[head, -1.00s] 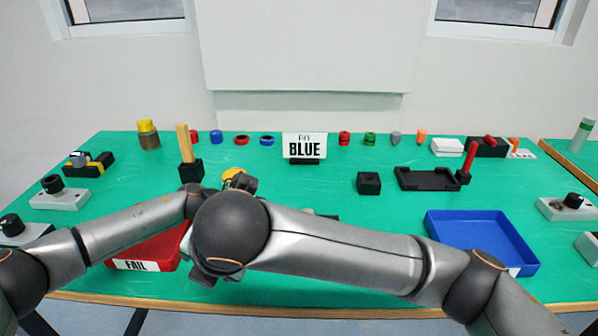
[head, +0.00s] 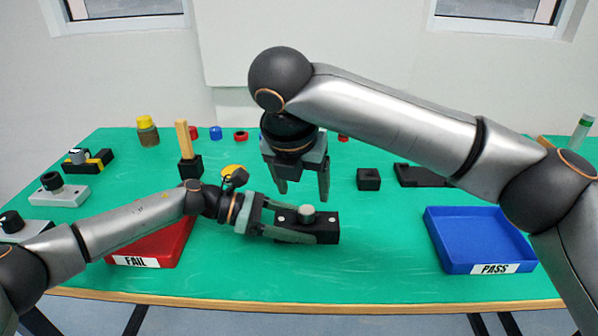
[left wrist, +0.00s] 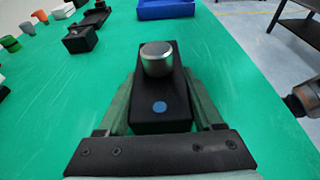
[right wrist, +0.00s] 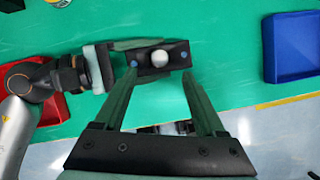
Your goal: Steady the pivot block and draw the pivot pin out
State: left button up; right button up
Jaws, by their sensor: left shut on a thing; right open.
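My left gripper (head: 290,228) is shut on the block's sides from the left. My right gripper (head: 303,196) is open and empty, pointing down above and behind the block.
A red FAIL tray (head: 172,246) is at left and a blue PASS tray (head: 465,262) at right. A small black block (head: 368,180) stands behind, right of my right gripper. A wooden-handled tool (head: 184,140) stands in a black holder at back left. Clear table lies before the blue tray.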

aim_at(307, 210)
pick_arm(q)
jog(key=shift+s+f, duration=0.15)
jog(key=shift+f, duration=0.15)
pick_arm(e)
jog(key=x, duration=0.7)
jog(key=shift+w+f, duration=0.1)
jog(key=shift+f, duration=0.05)
jog(key=shift+c, duration=0.2)
grip_shut()
jog(key=shift+r, duration=2.9)
